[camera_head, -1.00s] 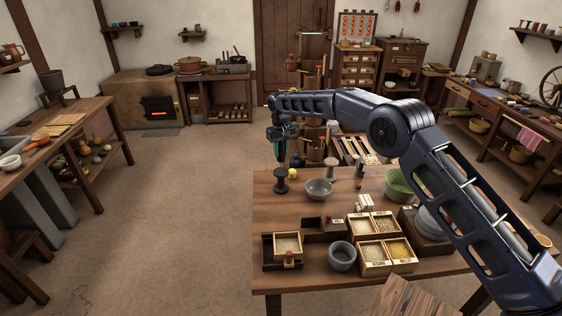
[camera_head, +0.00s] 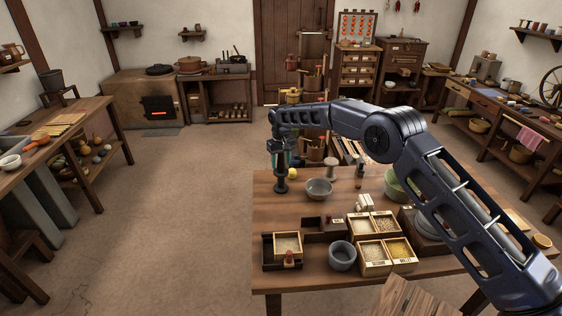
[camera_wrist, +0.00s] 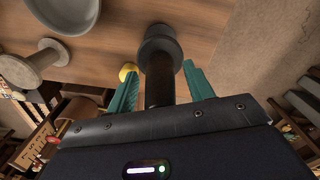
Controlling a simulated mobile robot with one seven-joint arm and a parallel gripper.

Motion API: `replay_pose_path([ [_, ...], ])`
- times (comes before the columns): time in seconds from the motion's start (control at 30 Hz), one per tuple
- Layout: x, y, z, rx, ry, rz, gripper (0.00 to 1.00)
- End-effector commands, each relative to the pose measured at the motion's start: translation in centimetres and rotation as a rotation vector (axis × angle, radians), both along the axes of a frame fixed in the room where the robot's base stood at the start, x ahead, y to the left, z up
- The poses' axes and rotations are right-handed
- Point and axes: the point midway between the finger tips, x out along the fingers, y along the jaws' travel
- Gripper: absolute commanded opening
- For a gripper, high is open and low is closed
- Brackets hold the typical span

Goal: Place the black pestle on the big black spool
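The big black spool (camera_head: 281,188) stands upright at the table's far left corner. In the wrist view the spool (camera_wrist: 160,47) lies straight ahead of my fingers. The black pestle (camera_wrist: 160,88) is a dark shaft between my two teal fingers, in line with the spool and seeming to meet its top flange. My gripper (camera_wrist: 161,66) is open around the pestle, with a gap showing on each side. In the head view my gripper (camera_head: 281,160) points down just above the spool; the pestle is mostly hidden there.
A yellow ball (camera_head: 292,173) lies just right of the spool. A grey bowl (camera_head: 319,188) and a pale spool (camera_head: 331,165) stand further right. Grain boxes (camera_head: 373,254) and a grey pot (camera_head: 342,255) fill the table's front. The floor left of the table is clear.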

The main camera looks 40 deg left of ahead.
Motion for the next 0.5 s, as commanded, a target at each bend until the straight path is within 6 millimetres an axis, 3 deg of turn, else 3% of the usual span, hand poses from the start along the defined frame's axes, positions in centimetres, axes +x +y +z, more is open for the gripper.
replay_pose_path([
  [0.27, 0.0, 0.0, 0.4, 0.001, 0.000, 0.000, 0.52],
  [0.5, 0.0, 0.1, 3.6, 0.004, -0.002, 0.000, 0.52],
])
